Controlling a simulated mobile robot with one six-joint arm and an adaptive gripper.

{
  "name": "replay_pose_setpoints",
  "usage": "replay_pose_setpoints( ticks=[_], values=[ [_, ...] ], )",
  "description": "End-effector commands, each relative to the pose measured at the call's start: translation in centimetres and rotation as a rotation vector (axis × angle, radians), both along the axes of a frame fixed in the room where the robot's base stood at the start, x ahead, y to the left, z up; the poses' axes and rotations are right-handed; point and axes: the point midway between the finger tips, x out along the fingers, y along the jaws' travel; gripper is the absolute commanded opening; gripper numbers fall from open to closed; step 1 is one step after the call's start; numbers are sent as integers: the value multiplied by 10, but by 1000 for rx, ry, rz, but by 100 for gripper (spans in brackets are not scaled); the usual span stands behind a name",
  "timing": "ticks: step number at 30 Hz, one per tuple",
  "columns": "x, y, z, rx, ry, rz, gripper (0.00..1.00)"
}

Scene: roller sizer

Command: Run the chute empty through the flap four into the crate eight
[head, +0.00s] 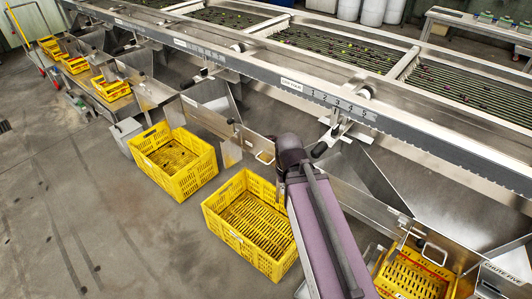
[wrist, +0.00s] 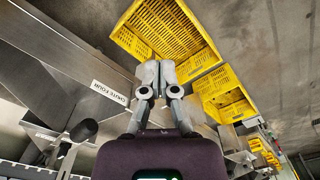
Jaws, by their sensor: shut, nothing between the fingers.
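My gripper (wrist: 155,72) is shut and empty in the wrist view, with a yellow crate beyond its fingertips. In the head view my purple arm hides it. A steel chute labelled "CHUTE FOUR" (wrist: 110,92) is left of the fingers in the wrist view. A lever with a black knob (wrist: 83,130) stands near it. That crate (wrist: 165,28) shows a bare slatted floor. In the head view, a yellow crate (head: 208,238) left of my arm looks empty. I cannot read crate numbers, so I cannot tell which is crate eight, nor make out flap four.
The steel sizer (head: 290,85) runs across the back, with small fruit on its rollers. Other crates (head: 136,148) stand in a row along it. A "CHUTE FIVE" label (head: 500,274) is at lower right. The concrete floor (head: 90,220) at left is clear.

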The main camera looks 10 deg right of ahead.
Motion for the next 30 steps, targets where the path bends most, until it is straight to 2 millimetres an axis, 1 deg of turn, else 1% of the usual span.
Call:
replay_pose_setpoints(
  ticks=[3,4,5,6,8,9,14,17,24,30],
  values=[
    [0,0,0,0,0,0,0],
    [0,0,0,0,0,0,6],
    [0,0,0,0,0,0,15],
    [0,0,-1,-1,0,0,27],
    [1,0,-2,-4,-1,1,45],
    [3,0,-4,-7,-2,2,51],
    [13,-2,-19,-39,-12,13,51],
    [23,-4,-33,-73,-22,24,51],
    [56,-10,-73,-189,-57,63,51],
    [86,-14,-103,-292,-91,99,51]
  ],
)
